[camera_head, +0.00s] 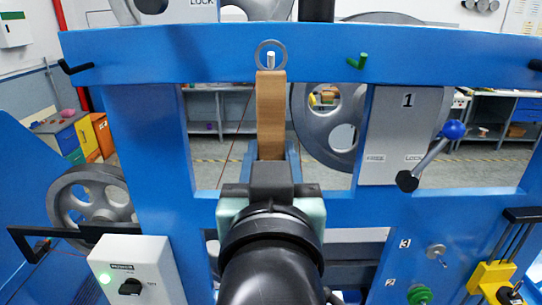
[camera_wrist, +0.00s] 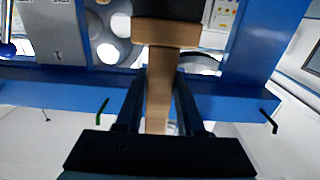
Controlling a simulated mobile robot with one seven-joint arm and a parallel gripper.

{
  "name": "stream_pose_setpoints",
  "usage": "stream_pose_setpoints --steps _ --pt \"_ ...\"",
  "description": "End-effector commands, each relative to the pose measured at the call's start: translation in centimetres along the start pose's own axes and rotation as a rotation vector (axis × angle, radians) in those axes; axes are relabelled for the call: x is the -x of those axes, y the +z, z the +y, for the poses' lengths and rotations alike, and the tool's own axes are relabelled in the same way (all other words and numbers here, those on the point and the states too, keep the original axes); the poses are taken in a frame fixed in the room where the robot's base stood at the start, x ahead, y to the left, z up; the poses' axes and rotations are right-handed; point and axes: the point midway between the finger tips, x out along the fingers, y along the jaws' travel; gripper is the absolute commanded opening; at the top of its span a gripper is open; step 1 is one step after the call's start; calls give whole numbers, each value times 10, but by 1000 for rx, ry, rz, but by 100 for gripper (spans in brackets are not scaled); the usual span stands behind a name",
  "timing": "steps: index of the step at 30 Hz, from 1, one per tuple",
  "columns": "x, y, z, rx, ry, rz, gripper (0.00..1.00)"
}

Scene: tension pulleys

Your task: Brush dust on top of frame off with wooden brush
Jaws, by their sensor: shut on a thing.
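The wooden brush (camera_head: 271,112) is upright in front of the opening under the blue frame's top beam (camera_head: 160,52). A metal ring (camera_head: 259,52) at its upper end surrounds a pale peg on the beam; I cannot tell whether the ring bears on it. My gripper (camera_head: 270,150) is shut on the brush's handle. In the wrist view, my gripper (camera_wrist: 160,85) has a finger on each side of the brush (camera_wrist: 160,92), and the wider head with dark bristles (camera_wrist: 166,10) lies beyond the fingertips. No dust can be made out on the frame.
A green hook (camera_head: 362,60) and black hooks stick out of the beam. A panel marked 1 (camera_head: 402,125) with a blue-knobbed lever (camera_head: 435,150) is at right. Grey pulleys (camera_head: 322,120) stand behind. A white switch box (camera_head: 133,268) is at lower left.

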Motion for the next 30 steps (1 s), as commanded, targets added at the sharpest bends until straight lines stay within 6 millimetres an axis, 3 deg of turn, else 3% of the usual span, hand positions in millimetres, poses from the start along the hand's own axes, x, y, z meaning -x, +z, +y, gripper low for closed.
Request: stream_pose_setpoints --steps 30 --pt "13 1 0 0 0 4 0"
